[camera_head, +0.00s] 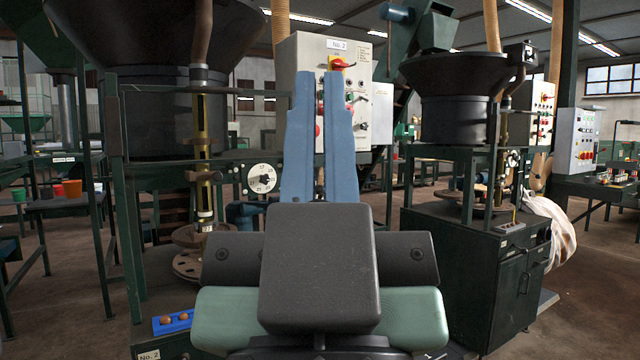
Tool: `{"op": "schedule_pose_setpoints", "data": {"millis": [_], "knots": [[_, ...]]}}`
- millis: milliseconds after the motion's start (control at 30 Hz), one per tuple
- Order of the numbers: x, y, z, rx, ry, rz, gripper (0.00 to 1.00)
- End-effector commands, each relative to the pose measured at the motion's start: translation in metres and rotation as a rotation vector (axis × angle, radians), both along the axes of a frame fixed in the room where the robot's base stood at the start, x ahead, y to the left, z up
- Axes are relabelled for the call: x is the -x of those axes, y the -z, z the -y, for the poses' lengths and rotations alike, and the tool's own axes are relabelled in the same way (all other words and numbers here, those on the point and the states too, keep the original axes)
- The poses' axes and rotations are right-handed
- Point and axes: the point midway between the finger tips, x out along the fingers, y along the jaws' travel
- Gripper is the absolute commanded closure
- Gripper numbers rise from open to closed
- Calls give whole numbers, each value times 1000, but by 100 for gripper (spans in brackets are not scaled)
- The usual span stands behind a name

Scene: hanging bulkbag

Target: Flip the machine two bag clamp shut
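My gripper (320,76) points away from me in the middle of the view. Its two long blue fingers stand a narrow gap apart, with nothing seen between them but the background. The machine two control box (308,52), marked "No. 2", is behind the fingertips and partly hidden by them. To its left, a large black hopper (150,40) stands over a brass-coloured vertical spout assembly (203,125) with dark collars. A round flange (190,264) is below it. The bag clamp cannot be clearly told apart here. My gripper is right of this assembly and not visibly touching it.
A white dial (262,178) is left of my gripper. Dark green frame posts (121,200) stand at left. A blue tray (172,322) with brown round items is at lower left. A similar machine (455,90) with a dark cabinet (485,280) stands at right. Floor shows at far left and right.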

Motion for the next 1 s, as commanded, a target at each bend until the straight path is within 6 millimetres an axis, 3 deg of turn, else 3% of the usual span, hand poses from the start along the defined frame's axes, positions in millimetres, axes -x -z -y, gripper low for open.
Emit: {"op": "schedule_pose_setpoints", "data": {"millis": [700, 833, 1000], "knots": [[0, -229, -1, 1, -2, 1, 100], [0, -248, -1, 1, -2, 1, 100], [0, -249, -1, 1, -2, 0, 100]]}}
